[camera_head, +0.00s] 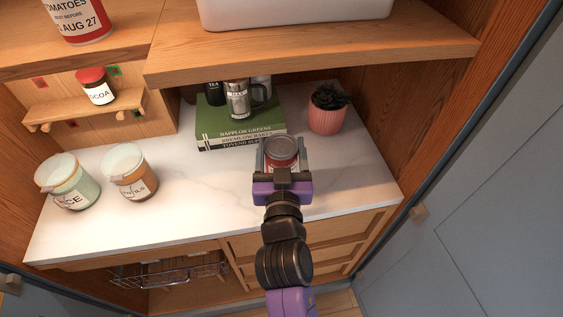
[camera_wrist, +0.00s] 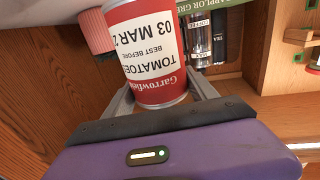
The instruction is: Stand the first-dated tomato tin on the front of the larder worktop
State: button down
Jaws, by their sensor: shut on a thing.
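A red and white tomato tin (camera_head: 282,153) is between the fingers of my gripper (camera_head: 281,158), over the front right part of the white worktop (camera_head: 200,178). My gripper is shut on this tin. In the wrist view the tin (camera_wrist: 147,55) appears upside down, and its label reads "TOMATOES, BEST BEFORE 03 MAR 2", with the year cut off. I cannot tell whether its base touches the worktop. Another tomato tin (camera_head: 77,18), dated "AUG 27", stands on the upper left shelf, partly cut off by the picture edge.
Behind the tin are green books (camera_head: 235,122) with a steel mug (camera_head: 238,100) on top, and a potted succulent (camera_head: 327,112). Two lidded jars, one pale (camera_head: 68,182) and one brown (camera_head: 130,173), stand left. A wooden shelf (camera_head: 310,48) overhangs the back. Worktop around the tin is clear.

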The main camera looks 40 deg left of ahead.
jog(key=shift+f+b, duration=0.6)
jog(key=shift+f, duration=1.8)
jog(key=shift+f, duration=0.1)
jog(key=shift+c, duration=1.3)
grip_release()
jog(key=shift+f, duration=0.1)
